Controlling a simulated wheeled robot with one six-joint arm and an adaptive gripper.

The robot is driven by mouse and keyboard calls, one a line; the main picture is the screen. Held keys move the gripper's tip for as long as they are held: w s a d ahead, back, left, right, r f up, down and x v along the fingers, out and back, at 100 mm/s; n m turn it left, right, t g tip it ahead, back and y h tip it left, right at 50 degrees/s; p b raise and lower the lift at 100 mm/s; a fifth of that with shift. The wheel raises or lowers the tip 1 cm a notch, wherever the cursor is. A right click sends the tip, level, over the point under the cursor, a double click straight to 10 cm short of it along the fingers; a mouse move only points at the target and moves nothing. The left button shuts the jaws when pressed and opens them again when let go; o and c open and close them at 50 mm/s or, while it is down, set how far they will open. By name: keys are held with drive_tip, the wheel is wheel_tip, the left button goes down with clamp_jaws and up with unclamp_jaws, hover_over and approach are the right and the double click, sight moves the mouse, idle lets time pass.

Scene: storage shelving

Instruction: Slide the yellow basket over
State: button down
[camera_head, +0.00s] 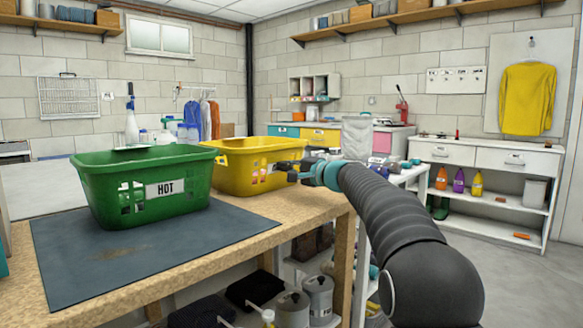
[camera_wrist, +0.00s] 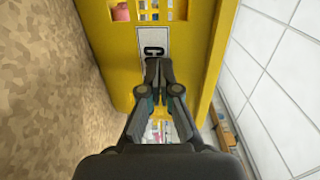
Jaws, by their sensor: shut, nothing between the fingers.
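The yellow basket (camera_head: 240,168) stands upright on the wooden table, behind and right of the green basket. In the wrist view its yellow wall (camera_wrist: 115,45) fills the upper middle, with a pale label plate on it. My gripper (camera_head: 290,168) is at the right side of the yellow basket in the head view. In the wrist view my gripper (camera_wrist: 158,62) is shut and empty, its fingertips at the label plate. I cannot tell whether they touch it. The label's writing is mostly hidden by the fingers.
A green basket (camera_head: 145,188) marked HOT stands on a dark mat (camera_head: 115,250) at the left of the wooden table (camera_head: 285,213). Bare tabletop lies in front of the yellow basket. Canisters (camera_head: 318,298) sit on a shelf below.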

drive_tip(key=shift+s+d+f+b, duration=0.1)
drive_tip(key=shift+s+d+b, duration=0.25)
drive_tip(key=shift+d, duration=0.05)
drive_tip(key=b+v, duration=0.2)
drive_tip(key=v, duration=1)
drive_tip(key=shift+s+d, duration=0.2)
drive_tip(key=shift+s, duration=0.25)
drive_tip(key=s+a+f+n+g+h+p, duration=0.2)
drive_tip(key=s+a+f+g+h+p, duration=0.15)
drive_tip(key=s, duration=0.75)
drive_tip(key=s+a+f+n+g+h+p, duration=0.25)
drive_tip(key=s+f, duration=0.25)
drive_tip(key=s, duration=0.6)
drive_tip(key=s+d+f+n+h+p, duration=0.2)
drive_tip(key=s+f, duration=0.3)
drive_tip(key=s, duration=0.6)
drive_tip(key=s+d+f+n+g+h+p, duration=0.1)
drive_tip(key=s+d+f+n+h+p, duration=0.1)
drive_tip(key=s, duration=0.8)
drive_tip(key=d+f+n+h, duration=0.1)
drive_tip(key=d+f+h, duration=0.1)
drive_tip(key=d+f, duration=0.1)
drive_tip(key=shift+s+d+f+g, duration=0.3)
drive_tip(key=shift+s+f, duration=0.1)
drive_tip(key=shift+f, duration=0.2)
